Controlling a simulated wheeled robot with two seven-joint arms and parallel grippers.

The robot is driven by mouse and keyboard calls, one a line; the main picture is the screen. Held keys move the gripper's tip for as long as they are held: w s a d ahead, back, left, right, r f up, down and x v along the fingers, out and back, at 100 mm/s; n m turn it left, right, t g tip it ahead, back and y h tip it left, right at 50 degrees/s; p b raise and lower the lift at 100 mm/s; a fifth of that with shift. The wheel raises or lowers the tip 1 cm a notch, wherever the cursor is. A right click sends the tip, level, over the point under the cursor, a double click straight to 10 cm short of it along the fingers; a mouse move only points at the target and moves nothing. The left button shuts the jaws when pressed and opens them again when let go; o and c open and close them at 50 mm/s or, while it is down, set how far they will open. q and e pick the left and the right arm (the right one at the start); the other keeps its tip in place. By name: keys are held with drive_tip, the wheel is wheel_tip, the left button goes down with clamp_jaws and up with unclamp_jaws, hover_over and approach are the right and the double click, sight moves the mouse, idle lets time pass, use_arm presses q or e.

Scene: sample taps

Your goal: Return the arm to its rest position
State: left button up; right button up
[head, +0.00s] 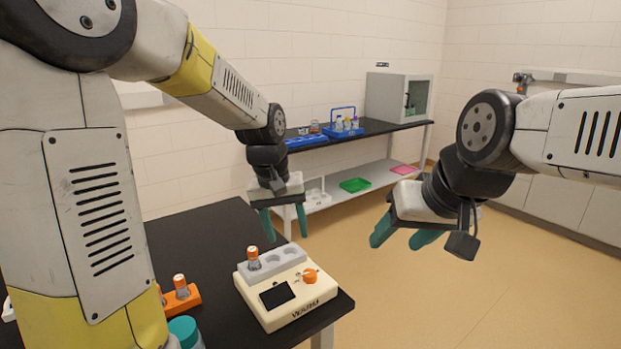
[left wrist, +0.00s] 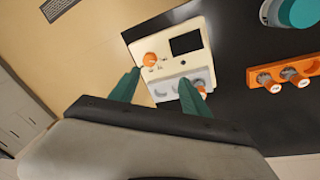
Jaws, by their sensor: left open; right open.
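My left gripper (head: 286,225) is open and empty, its teal fingers pointing down above and behind the cream vortex mixer (head: 297,310) on the black table. In the left wrist view its fingers (left wrist: 160,85) show against the mixer (left wrist: 206,55) and the tan floor. A small orange-capped vial (head: 253,258) stands in the mixer's grey holder (head: 287,257). My right gripper (head: 398,238) is open and empty over the floor, right of the table.
An orange rack (head: 185,301) with orange-capped vials and a teal-lidded jar (head: 184,330) stand on the black table (head: 190,235), partly behind my left arm. A far bench (head: 375,128) holds blue trays and a grey cabinet (head: 399,97). The floor (head: 450,290) at right is clear.

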use_arm(q)
drive_tip(key=s+a+r+t, duration=0.2)
drive_tip(key=s+a+r, duration=0.2)
drive_tip(key=s, duration=0.3)
drive_tip(key=s+a+r+m+t, duration=0.1)
drive_tip(key=s+a+r, duration=0.3)
drive_tip(key=s, duration=0.4)
drive_tip(key=shift+s+a+r+t+h, duration=0.2)
drive_tip(key=shift+s+a+t+h, duration=0.15)
drive_tip(key=shift+t, duration=0.55)
drive_tip(key=shift+w+a, duration=0.1)
